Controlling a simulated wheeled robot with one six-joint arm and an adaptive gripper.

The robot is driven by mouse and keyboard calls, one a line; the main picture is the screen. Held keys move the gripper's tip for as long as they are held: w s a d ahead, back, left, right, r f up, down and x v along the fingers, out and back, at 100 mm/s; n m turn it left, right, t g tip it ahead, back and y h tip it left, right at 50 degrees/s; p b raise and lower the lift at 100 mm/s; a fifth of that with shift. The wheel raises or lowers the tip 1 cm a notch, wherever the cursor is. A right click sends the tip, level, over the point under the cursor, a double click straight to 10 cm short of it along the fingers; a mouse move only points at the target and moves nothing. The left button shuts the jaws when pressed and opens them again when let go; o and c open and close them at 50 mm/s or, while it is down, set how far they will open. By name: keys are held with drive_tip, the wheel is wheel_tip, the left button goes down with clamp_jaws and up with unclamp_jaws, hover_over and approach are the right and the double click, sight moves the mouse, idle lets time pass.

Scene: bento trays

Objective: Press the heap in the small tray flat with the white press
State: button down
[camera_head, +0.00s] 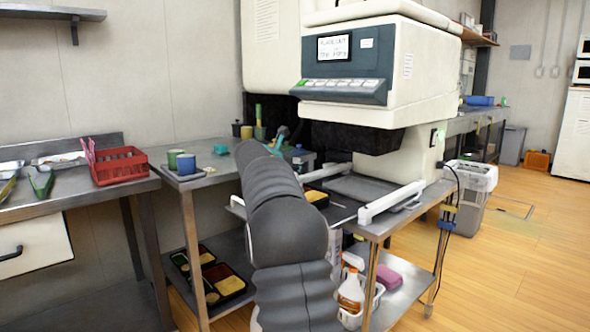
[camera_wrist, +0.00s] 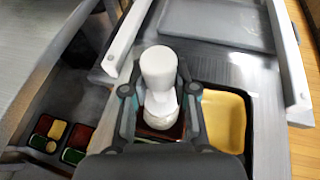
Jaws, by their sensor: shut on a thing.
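The white press (camera_wrist: 158,68) stands between the fingers of my gripper (camera_wrist: 160,95) in the wrist view, and the gripper is shut on it. The press is over a dark red-brown compartment (camera_wrist: 150,132) of a tray. A pale mass shows just below the press head; I cannot tell whether it is the heap or the press's lower part, or whether they touch. A yellow filled compartment (camera_wrist: 224,120) lies to the right; it also shows in the head view (camera_head: 316,196). In the head view my arm hides the gripper and the press.
White rails (camera_head: 392,201) flank a grey plate on the machine's table. The big white machine (camera_head: 385,70) overhangs it. Trays with coloured compartments (camera_wrist: 60,138) lie on a lower shelf at left. A red basket (camera_head: 118,165) and cups (camera_head: 186,163) stand on the left tables.

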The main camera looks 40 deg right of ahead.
drive_tip(key=shift+f+p, duration=0.85)
drive_tip(key=shift+f, duration=0.25)
idle(4.3)
drive_tip(key=shift+r+p, duration=1.1)
drive_tip(key=shift+r, duration=3.1)
